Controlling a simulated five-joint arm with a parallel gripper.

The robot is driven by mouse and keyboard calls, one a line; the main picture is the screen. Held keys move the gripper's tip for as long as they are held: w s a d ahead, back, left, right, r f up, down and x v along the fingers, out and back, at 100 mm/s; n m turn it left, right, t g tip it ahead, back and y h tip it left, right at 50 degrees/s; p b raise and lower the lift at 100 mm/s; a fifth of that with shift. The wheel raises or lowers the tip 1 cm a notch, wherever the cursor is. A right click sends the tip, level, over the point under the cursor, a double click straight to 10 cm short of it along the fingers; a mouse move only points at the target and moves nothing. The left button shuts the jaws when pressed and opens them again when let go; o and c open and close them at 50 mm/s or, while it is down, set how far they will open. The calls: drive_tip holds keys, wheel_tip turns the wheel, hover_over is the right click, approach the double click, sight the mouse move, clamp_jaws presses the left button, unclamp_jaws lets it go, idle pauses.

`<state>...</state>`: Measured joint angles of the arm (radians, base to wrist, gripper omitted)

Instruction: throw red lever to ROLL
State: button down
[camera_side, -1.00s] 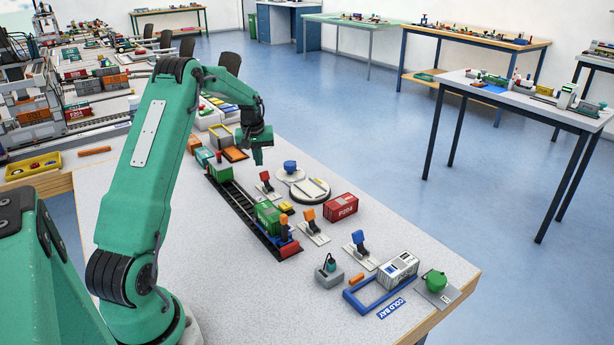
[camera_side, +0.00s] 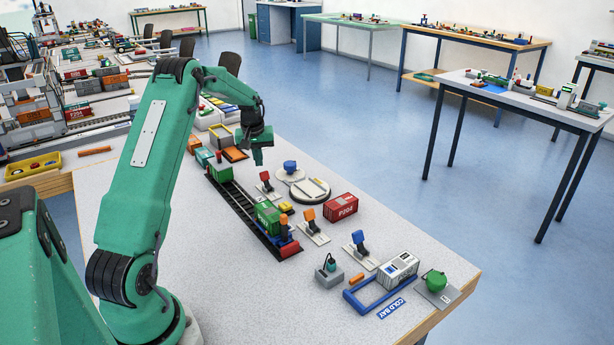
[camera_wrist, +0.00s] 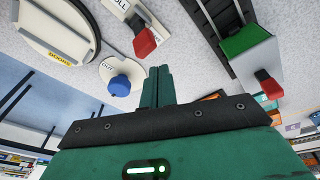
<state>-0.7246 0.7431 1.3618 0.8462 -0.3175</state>
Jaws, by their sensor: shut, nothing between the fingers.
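The red lever (camera_side: 265,176) stands on a small pale base plate on the near table, just below and right of my gripper (camera_side: 257,160) in the side view. In the wrist view the red lever (camera_wrist: 145,42) shows its red handle on a white slotted plate. Dark letters ending in "OLL" are partly cut off at the top edge there. My gripper (camera_wrist: 159,70) is shut and empty, its fingertips apart from the lever handle. The gap in height is hard to tell.
A blue knob (camera_wrist: 120,85) and a round turntable (camera_side: 311,189) lie close by. A track (camera_side: 240,212) with a green wagon (camera_side: 220,172) runs left of the lever. Orange (camera_side: 309,214) and blue (camera_side: 358,237) levers and a red container (camera_side: 341,206) stand farther right.

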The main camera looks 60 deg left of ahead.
sight(265, 175)
drive_tip(key=shift+f, duration=0.15)
drive_tip(key=shift+f, duration=1.3)
drive_tip(key=shift+d, duration=1.8)
drive_tip(key=shift+a, duration=0.6)
